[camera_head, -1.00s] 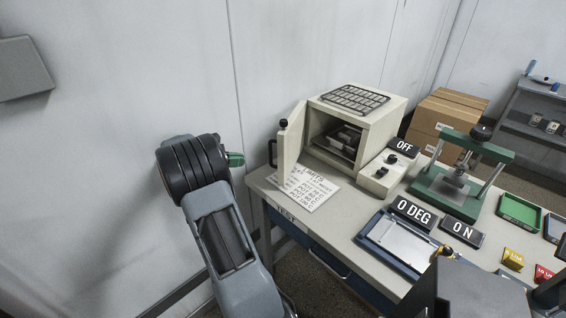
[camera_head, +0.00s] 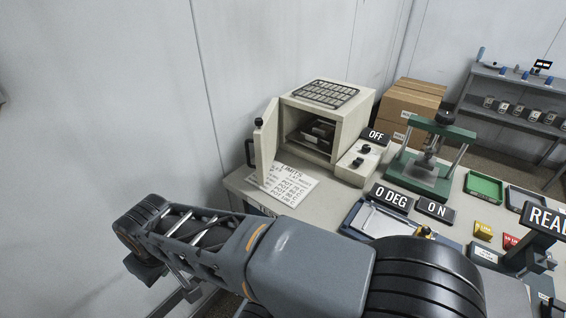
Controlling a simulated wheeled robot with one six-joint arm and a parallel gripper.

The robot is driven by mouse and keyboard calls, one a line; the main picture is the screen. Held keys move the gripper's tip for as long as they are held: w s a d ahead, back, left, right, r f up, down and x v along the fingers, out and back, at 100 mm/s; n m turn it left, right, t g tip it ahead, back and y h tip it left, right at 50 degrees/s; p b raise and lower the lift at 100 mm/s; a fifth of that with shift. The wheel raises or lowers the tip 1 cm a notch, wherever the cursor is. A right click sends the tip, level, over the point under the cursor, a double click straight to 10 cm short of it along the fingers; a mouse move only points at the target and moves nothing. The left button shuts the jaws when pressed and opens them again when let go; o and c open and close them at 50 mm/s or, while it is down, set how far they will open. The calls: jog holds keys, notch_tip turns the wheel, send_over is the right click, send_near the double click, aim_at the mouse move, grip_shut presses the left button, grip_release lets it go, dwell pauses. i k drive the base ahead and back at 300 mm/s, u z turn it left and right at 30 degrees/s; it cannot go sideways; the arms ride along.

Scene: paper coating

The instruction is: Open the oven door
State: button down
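The oven (camera_head: 345,112) is a cream box at the back left of the bench, with a dark vent grille on top. Its door (camera_head: 268,138) stands swung open at the left side of the opening, with a black handle (camera_head: 250,153) on its outer face and a black knob (camera_head: 259,122) at its top. Dark shapes sit inside the open chamber. My arm crosses the lower left of the view, left of and in front of the oven, apart from the door. My gripper's fingers do not show.
A limits sheet (camera_head: 286,183) lies below the door. An OFF control box (camera_head: 357,162) stands right of the oven, then a green press (camera_head: 418,175). Boxes (camera_head: 408,104) and a shelf (camera_head: 510,100) stand behind. The wall is close on the left.

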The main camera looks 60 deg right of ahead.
aim_at(265, 140)
jog(key=z, duration=0.05)
jog(key=i, duration=0.3)
jog(key=z, duration=1.7)
